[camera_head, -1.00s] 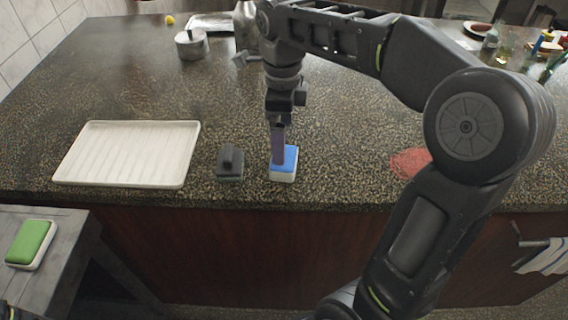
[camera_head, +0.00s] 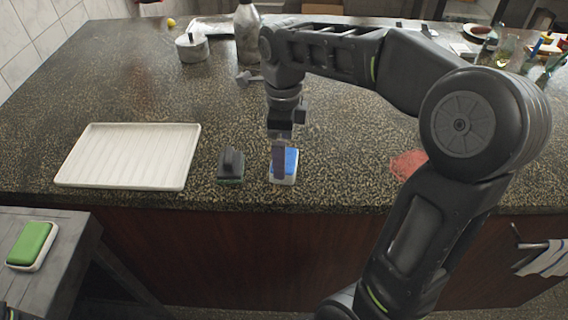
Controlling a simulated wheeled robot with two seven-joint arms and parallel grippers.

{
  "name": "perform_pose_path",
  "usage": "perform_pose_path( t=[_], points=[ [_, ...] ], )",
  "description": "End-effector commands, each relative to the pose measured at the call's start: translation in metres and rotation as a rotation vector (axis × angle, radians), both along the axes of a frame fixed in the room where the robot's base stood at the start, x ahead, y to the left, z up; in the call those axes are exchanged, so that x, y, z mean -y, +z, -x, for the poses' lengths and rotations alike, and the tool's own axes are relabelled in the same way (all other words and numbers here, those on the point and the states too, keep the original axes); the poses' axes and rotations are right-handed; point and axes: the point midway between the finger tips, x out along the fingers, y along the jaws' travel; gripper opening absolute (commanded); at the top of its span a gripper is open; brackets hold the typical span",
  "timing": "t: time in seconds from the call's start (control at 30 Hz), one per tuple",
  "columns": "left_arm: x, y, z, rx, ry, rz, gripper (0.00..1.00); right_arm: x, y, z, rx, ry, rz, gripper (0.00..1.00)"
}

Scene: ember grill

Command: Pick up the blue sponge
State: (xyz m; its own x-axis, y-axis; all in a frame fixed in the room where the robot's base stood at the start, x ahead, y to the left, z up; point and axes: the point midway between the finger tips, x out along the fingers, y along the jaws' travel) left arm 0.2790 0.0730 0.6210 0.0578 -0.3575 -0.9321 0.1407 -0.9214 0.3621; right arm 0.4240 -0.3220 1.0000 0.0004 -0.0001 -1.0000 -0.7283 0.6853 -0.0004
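The blue sponge (camera_head: 291,161) has a blue top and a white lower part. It sits on the dark speckled counter near the front edge, right of a black-handled brush. My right gripper (camera_head: 279,172) points straight down over the sponge, and its fingers overlap the sponge's left and middle part in the picture. The fingers are seen edge-on, so I cannot tell whether they are apart or closed on it. My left gripper is not in view.
The black-handled brush (camera_head: 231,165) stands close left of the sponge. A white ribbed tray (camera_head: 128,126) lies further left. A green sponge (camera_head: 31,243) is on a lower grey table (camera_head: 75,225). A red patch (camera_head: 408,163) is to the right. A pot (camera_head: 192,47) and bottle (camera_head: 247,35) stand behind.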

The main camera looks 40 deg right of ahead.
Motion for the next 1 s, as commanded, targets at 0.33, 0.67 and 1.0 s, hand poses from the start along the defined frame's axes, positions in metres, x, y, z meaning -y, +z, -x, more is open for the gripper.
perform_pose_path(
  t=[0.33,0.67,1.0],
  points=[
    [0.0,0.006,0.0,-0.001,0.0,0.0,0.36,0.001,-0.042,0.002,-0.001,0.0,0.0,1.0],
    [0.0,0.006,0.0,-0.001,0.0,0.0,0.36,0.001,-0.042,0.002,0.0,0.0,0.0,1.0],
    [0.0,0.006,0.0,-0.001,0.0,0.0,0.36,0.001,-0.042,0.002,0.0,0.0,0.0,0.93]
  ],
)
